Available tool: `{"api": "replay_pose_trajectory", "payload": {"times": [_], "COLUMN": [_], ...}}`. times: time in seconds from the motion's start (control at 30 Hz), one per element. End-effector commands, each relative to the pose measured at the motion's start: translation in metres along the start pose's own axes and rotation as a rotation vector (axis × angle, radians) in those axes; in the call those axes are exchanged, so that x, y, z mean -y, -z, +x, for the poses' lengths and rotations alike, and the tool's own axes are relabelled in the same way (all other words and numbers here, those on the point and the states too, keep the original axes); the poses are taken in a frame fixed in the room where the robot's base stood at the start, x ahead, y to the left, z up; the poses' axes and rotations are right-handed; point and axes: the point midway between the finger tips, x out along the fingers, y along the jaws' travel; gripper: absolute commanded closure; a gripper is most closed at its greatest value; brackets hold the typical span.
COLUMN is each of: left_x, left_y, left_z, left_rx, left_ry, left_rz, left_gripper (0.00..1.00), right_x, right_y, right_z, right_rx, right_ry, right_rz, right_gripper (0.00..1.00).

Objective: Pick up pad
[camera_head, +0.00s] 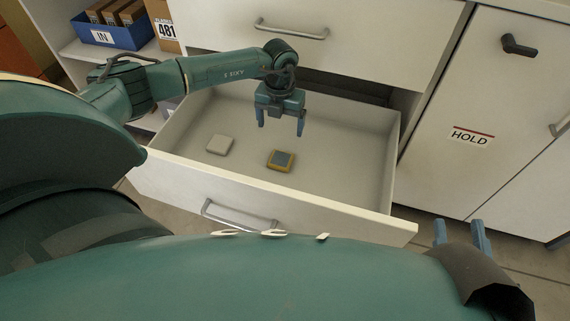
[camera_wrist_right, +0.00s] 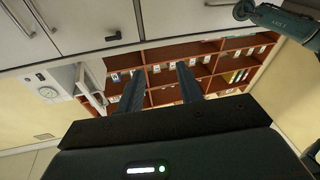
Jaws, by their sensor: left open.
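Two small square things lie flat on the floor of an open drawer (camera_head: 345,190) in the head view. One is a plain pale pad (camera_head: 220,145) on the left. The other is a yellow-edged item with a grey-blue top (camera_head: 281,160), nearer the middle. I cannot tell for sure which one the task calls the pad. My left gripper (camera_head: 281,125) is open and empty, pointing down above the drawer, over the yellow-edged item and apart from it. My right gripper (camera_head: 463,235) is at the lower right, outside the drawer. In the right wrist view its fingers (camera_wrist_right: 160,90) are apart with nothing between them.
The drawer's front wall with its handle (camera_head: 240,215) faces me. A closed drawer (camera_head: 300,50) is above it. A cabinet door marked HOLD (camera_head: 472,137) stands to the right. A blue IN bin (camera_head: 112,32) sits on a shelf at upper left. The drawer's right side is bare.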

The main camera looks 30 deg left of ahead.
Motion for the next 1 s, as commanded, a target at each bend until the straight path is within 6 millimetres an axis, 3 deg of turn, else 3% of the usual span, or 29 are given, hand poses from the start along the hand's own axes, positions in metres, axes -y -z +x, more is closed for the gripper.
{"api": "replay_pose_trajectory", "payload": {"times": [0.03,0.23,0.53,0.73,0.83,1.0], "left_x": [0.001,0.003,0.004,0.008,0.007,0.007], "left_y": [0.002,0.001,0.001,0.0,0.0,-0.001], "left_z": [0.015,0.05,0.07,0.101,0.112,0.113], "left_rx": [-0.004,-0.003,-0.002,-0.003,-0.003,-0.001], "left_ry": [0.001,0.004,0.006,0.007,0.007,0.008], "left_rz": [0.002,0.004,0.007,0.007,0.006,0.007], "left_gripper": [0.15,0.15,0.15,0.15,0.15,0.15], "right_x": [0.001,0.003,0.004,0.008,0.005,0.002], "right_y": [-0.003,-0.003,-0.004,-0.012,-0.001,0.012], "right_z": [0.0,0.002,0.003,0.001,0.006,0.01], "right_rx": [-0.006,-0.025,-0.034,-0.049,-0.097,-0.137], "right_ry": [0.001,0.006,0.01,0.015,0.026,0.03], "right_rz": [0.009,0.046,0.072,0.119,0.097,0.079], "right_gripper": [0.64,0.64,0.64,0.64,0.64,0.64]}}
